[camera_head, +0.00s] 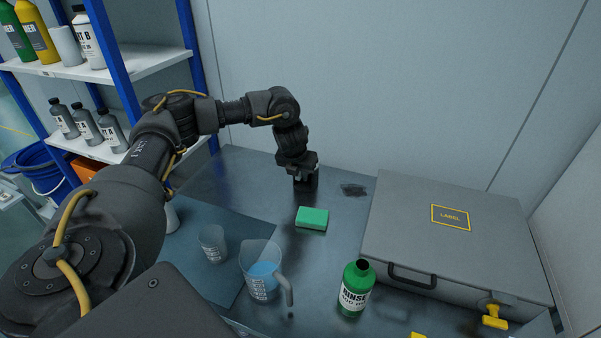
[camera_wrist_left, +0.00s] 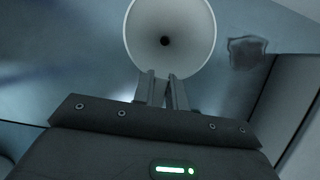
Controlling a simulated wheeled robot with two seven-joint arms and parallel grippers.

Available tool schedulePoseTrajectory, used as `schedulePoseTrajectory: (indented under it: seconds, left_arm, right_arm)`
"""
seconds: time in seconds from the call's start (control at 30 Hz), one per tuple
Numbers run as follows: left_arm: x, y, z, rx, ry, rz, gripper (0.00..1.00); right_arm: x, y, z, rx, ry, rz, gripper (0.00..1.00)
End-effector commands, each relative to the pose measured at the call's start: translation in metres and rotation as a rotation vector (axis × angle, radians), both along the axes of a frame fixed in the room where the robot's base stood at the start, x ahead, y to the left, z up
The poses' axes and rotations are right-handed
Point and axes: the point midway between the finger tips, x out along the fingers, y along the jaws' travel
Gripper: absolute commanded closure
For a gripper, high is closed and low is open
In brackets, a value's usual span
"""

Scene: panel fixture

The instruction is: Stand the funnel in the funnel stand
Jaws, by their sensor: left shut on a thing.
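The funnel (camera_wrist_left: 190,28) shows in the left wrist view as a pale round cone, mouth towards the camera, with a dark hole at its middle. My left gripper (camera_wrist_left: 162,76) is shut on its near edge. In the head view my left gripper (camera_head: 304,187) points down over the far part of the bench, and I cannot make out the funnel there. A pale, cone-like thing (camera_head: 171,218) is partly hidden behind my left arm; I cannot tell what it is. I cannot make out the funnel stand. My right gripper is not in view.
A green sponge (camera_head: 312,217), a beaker (camera_head: 213,244), a jug (camera_head: 262,270) of blue liquid and a green RINSE bottle (camera_head: 355,288) stand on the bench. A large grey case (camera_head: 455,245) fills the right. A dark patch (camera_head: 353,190) lies right of the gripper. Shelves (camera_head: 130,68) stand left.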

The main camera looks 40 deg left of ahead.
Motion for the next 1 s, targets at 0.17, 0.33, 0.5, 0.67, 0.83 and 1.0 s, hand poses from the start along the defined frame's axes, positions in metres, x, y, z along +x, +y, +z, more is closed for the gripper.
schedulePoseTrajectory:
  seconds: [0.17,0.33,0.5,0.67,0.83,1.0]
  left_arm:
    - [0.0,0.0,0.0,0.0,0.0,0.0,0.84]
    - [0.0,0.0,0.0,0.0,0.0,0.0,0.61]
    - [0.0,0.0,0.0,0.0,0.0,0.0,0.61]
    - [-0.001,0.0,0.003,-0.001,0.0,0.0,0.61]
    - [-0.008,-0.003,0.024,-0.002,-0.003,-0.001,0.61]
    - [-0.021,-0.008,0.06,0.001,-0.005,-0.004,0.61]
  right_arm:
    - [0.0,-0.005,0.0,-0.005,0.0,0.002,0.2]
    - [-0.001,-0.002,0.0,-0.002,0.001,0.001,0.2]
    - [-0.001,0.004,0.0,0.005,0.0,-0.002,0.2]
    - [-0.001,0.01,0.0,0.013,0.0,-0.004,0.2]
    - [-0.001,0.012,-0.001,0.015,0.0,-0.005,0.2]
    - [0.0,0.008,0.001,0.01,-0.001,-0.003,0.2]
